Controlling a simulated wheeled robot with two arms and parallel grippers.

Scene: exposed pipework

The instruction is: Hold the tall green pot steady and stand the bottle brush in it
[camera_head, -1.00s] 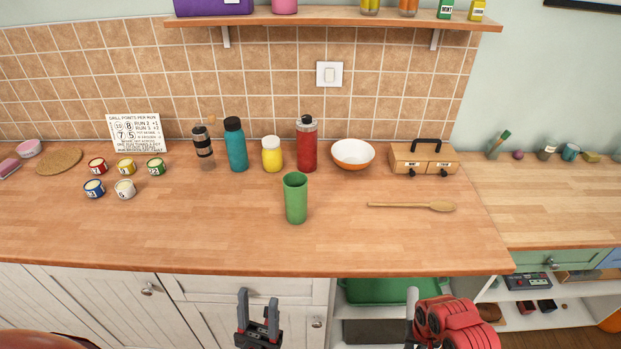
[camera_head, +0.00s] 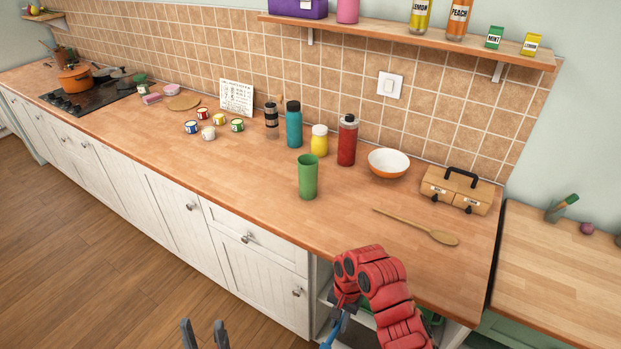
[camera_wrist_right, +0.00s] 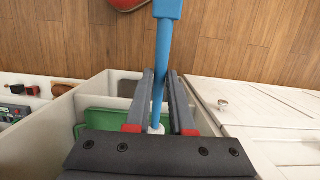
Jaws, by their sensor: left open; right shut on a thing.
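The tall green pot (camera_head: 308,178) stands upright on the wooden counter, in front of the yellow jar, with nothing seen sticking out of it. My left gripper (camera_head: 204,333) is open and empty at the bottom edge of the head view, in front of the cabinets and apart from the pot. My right gripper (camera_wrist_right: 161,80) is shut on a blue shaft, which I take for the bottle brush (camera_wrist_right: 162,55). A bit of blue also shows below my red right arm in the head view (camera_head: 334,330). I cannot make out bristles.
Behind the pot stand a teal bottle (camera_head: 293,125), yellow jar (camera_head: 319,141), red bottle (camera_head: 347,142) and white-orange bowl (camera_head: 388,163). A wooden spoon (camera_head: 420,228) lies to the pot's right. The counter (camera_head: 250,198) left of the pot is clear. An open shelf lies under the counter.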

